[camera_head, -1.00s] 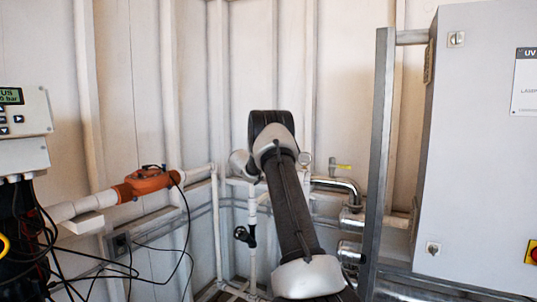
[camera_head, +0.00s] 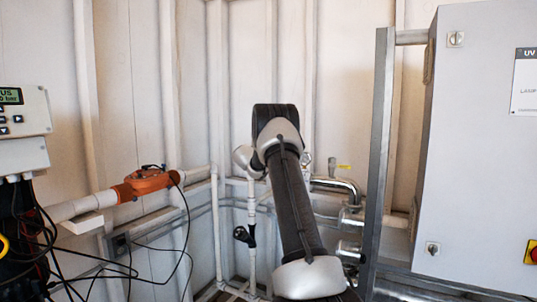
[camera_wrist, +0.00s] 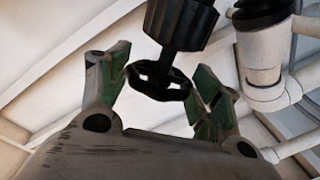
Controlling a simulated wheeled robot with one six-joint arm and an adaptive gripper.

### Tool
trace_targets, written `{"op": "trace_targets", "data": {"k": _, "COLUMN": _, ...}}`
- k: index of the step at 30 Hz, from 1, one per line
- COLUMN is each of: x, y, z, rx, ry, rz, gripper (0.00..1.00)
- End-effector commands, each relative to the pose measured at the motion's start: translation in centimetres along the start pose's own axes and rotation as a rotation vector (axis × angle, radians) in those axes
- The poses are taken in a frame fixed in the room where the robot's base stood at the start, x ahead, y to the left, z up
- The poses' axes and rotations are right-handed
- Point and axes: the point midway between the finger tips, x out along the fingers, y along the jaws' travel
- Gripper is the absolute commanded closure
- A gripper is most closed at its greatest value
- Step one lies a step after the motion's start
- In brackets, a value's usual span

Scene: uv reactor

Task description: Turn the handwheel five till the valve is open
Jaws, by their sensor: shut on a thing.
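In the wrist view a small black handwheel (camera_wrist: 160,94), an open ring with spokes, sits on the end of a ribbed black cylinder (camera_wrist: 180,22). My gripper (camera_wrist: 159,78) has green-padded fingers on the left and right sides of the wheel, shut on its rim. The near part of the gripper body fills the lower middle of that view. In the head view my arm hides the gripper and this handwheel. I cannot read a number on the wheel or tell how far the valve is open.
White pipes (camera_wrist: 262,60) with a black fitting run close to the right of my gripper. In the head view a black valve (camera_head: 242,234) sits on a white pipe left of my arm. A steel frame (camera_head: 377,150) and grey cabinet (camera_head: 480,170) stand right; an orange fitting (camera_head: 147,181) is left.

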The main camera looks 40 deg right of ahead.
Motion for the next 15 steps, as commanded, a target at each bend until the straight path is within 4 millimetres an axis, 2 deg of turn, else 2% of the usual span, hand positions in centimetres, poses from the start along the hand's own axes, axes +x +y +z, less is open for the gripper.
{"op": "trace_targets", "data": {"k": 15, "x": 0.29, "y": 0.92, "z": -0.02, "rx": 0.000, "ry": 0.001, "rz": -0.449, "gripper": 0.60}}
